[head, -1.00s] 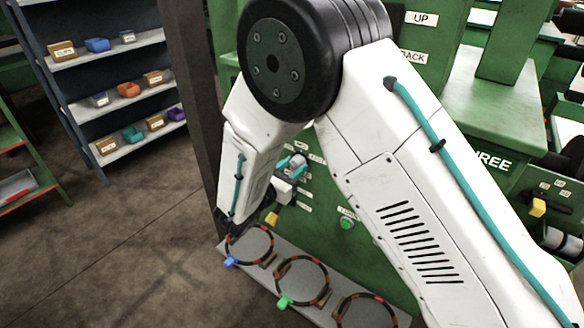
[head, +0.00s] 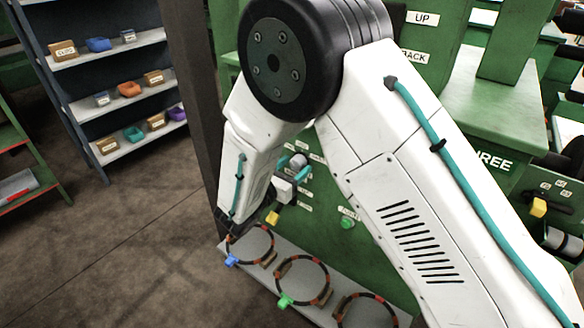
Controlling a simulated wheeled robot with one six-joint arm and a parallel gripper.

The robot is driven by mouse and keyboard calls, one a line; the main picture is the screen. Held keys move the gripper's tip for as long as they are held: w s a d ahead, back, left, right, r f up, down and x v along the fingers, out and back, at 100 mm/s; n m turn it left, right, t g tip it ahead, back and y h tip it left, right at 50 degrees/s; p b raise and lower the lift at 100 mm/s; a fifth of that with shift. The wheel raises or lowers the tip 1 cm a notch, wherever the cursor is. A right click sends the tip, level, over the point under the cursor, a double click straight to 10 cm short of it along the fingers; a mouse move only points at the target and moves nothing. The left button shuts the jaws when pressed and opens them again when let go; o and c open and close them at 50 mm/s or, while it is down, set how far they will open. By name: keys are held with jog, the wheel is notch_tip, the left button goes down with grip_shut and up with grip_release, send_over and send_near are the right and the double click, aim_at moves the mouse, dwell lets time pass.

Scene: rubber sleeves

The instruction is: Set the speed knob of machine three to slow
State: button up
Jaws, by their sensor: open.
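Machine three (head: 480,110) is the green machine, with part of the word THREE showing on its side. On its front panel, small white labels stand around a yellow knob-like part (head: 272,217); their words are too small to read, so I cannot tell surely that this is the speed knob or its setting. My gripper (head: 277,206) is small and partly hidden behind my white forearm. It is open, close above the yellow part; I cannot tell whether they touch.
A green button (head: 347,223) sits right of the labels. Below, a grey ledge (head: 328,312) carries several dark rings with coloured tags. A shelf rack (head: 110,95) with small bins stands at left. Another green machine with a yellow knob (head: 539,207) is at right. Brown floor is free at left.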

jog(key=v, duration=0.7)
jog(key=shift+s+a, duration=0.3)
jog(key=s+d+r+m+g, duration=0.3)
jog(key=s+d+m+g, duration=0.35)
jog(key=d, duration=0.25)
jog(key=s+d+r+m+g, duration=0.3)
jog(key=s+d+m+g, duration=0.35)
jog(key=d, duration=0.25)
jog(key=s+d+r+m+y, duration=1.1)
jog(key=s+d+r+m, duration=0.1)
jog(key=s+m, duration=0.3)
jog(key=shift+s+r+m, duration=0.3)
jog(key=shift+s+r, duration=0.15)
jog(key=shift+r, duration=0.05)
